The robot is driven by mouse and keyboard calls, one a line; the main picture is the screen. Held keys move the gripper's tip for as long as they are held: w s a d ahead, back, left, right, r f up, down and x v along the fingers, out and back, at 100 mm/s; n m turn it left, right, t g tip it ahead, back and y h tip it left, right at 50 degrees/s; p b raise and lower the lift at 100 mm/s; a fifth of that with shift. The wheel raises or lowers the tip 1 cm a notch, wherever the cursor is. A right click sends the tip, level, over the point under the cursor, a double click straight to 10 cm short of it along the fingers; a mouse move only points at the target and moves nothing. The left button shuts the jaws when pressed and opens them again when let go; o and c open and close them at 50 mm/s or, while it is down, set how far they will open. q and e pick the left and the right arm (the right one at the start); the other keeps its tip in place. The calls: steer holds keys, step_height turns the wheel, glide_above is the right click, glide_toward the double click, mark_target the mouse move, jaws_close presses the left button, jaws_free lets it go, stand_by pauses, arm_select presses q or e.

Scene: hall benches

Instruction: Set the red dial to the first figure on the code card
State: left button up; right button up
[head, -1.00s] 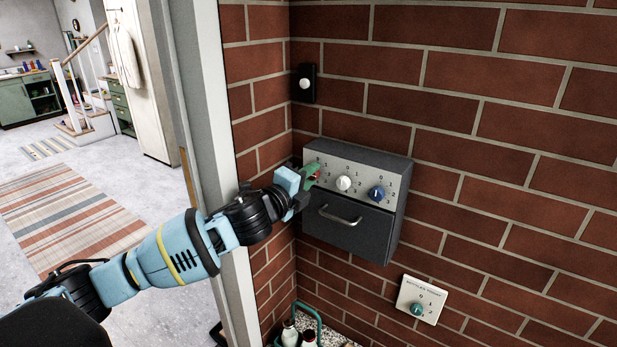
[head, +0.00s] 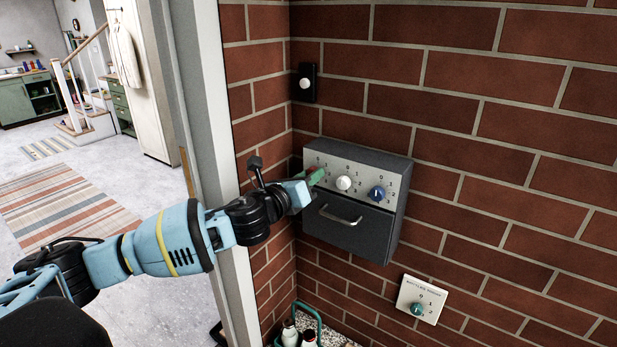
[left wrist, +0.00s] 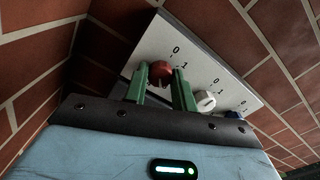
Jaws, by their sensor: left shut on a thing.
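The red dial (left wrist: 161,71) is on the pale sloping panel of a dark grey wall box (head: 352,226), at the panel's left end. In the head view my gripper covers it. My left gripper (left wrist: 163,82) is shut on the red dial, with one green finger on each side of it. The figures 0 and 1 show near the dial in the left wrist view; others around it are hidden. The pointer of the red dial cannot be made out. The code card is not seen. My right gripper is not in view.
A white dial (head: 344,184) and a blue dial (head: 377,193) sit to the right on the same panel. Below are a handled drawer front and a wall plate (head: 421,299) with a teal dial. A doorbell (head: 305,84) is above. Bottles (head: 290,334) stand in a carrier at the bottom.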

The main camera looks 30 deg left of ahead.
arm_select(q)
steer(key=shift+m, duration=3.7)
steer(key=o, duration=1)
steer(key=s, duration=0.5)
steer(key=s+a, duration=0.1)
steer(key=s, duration=0.1)
steer(key=shift+s+a, duration=0.1)
steer(key=shift+s, duration=0.3)
